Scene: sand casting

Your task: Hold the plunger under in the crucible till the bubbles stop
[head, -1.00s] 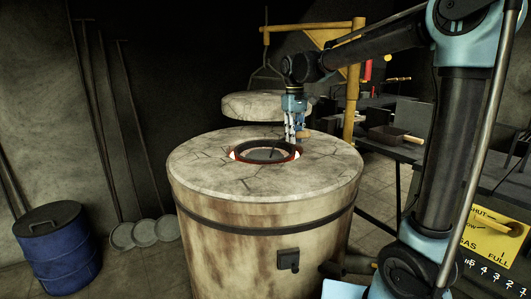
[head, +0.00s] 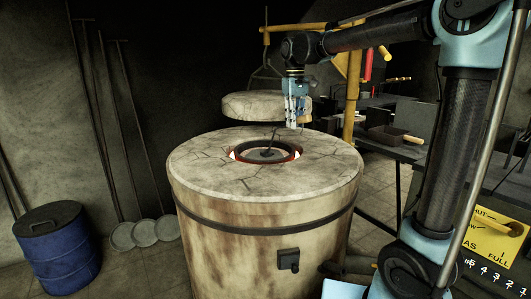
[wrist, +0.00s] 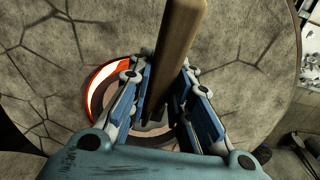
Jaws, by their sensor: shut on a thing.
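My gripper (head: 296,124) is shut on the plunger's brown handle, above the right side of the furnace mouth. In the wrist view the handle (wrist: 179,45) runs between the fingers. The plunger's thin dark rod (head: 272,139) slants down into the crucible (head: 243,147), whose dark rim sits inside the glowing mouth. A dark round piece (head: 269,155), which looks like the plunger's head, shows in the crucible opening. I cannot tell whether it is under the melt. No bubbles can be made out. The fingers and handle hide part of the opening in the wrist view.
The cracked furnace top (head: 205,165) surrounds the crucible. A thick lid (head: 262,106) hangs behind from a yellow hoist (head: 352,95). A bench (head: 405,152) stands right, a blue drum (head: 58,250) left. Long rods lean on the wall.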

